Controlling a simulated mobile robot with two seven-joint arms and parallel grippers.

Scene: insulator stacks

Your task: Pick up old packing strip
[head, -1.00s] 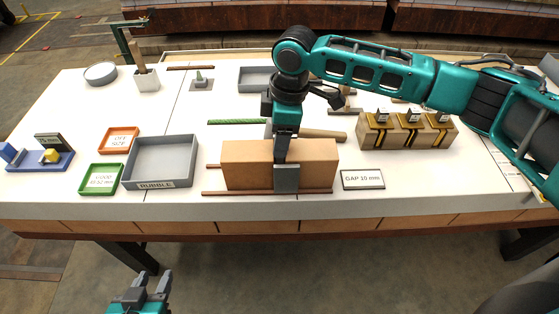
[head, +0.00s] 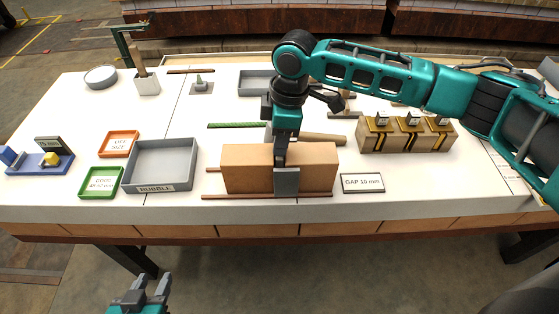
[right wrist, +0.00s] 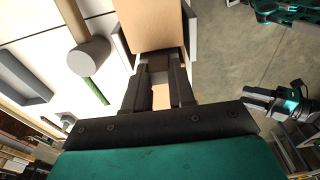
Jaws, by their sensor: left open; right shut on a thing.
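A tan block (head: 245,170) stands upright at the front of the table. A thin brown strip (head: 215,197) runs along its front foot, and a second brown strip (head: 213,169) shows at its back left. A green strip (head: 235,125) lies behind the block. I cannot tell which is the old packing strip. My right gripper (head: 284,175) is shut on the block from above, one grey finger plate against its front face. In the right wrist view the block (right wrist: 150,25) sits between the fingers. My left gripper (head: 150,288) is open and empty, below the table's front edge.
A grey tray (head: 127,178), a green tray (head: 82,193) and an orange tray (head: 105,152) stand left of the block. A gap sign (head: 362,190) lies at its right. A wooden holder (head: 374,148) with several clamps stands further right. A mallet (head: 325,138) lies behind the block.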

